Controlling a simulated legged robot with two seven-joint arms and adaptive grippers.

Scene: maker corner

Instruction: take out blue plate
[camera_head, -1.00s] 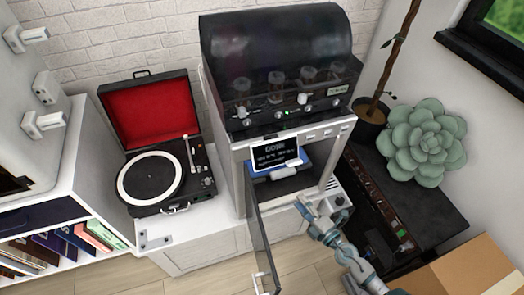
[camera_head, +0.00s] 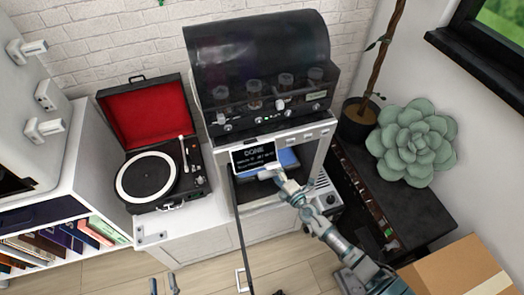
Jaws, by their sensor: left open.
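The blue plate (camera_head: 288,158) lies inside the white machine (camera_head: 328,150) under its dark hood, partly hidden by the small display. A pale piece (camera_head: 266,174) shows at the plate's front edge. My right arm reaches in from the lower right, and its gripper (camera_head: 283,183) is at the machine's opening, overlapping the area just in front of the plate. I cannot tell whether it touches the plate or how its fingers stand. My left gripper (camera_head: 163,285) shows only as two fingertips at the bottom edge, spread apart and empty, far from the plate.
The machine's glass door (camera_head: 243,245) hangs open on the left, with a white handle low down. A record player (camera_head: 150,178) stands left on a white cabinet. A cardboard box (camera_head: 458,270), a dark low unit and a large succulent (camera_head: 412,145) are at right.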

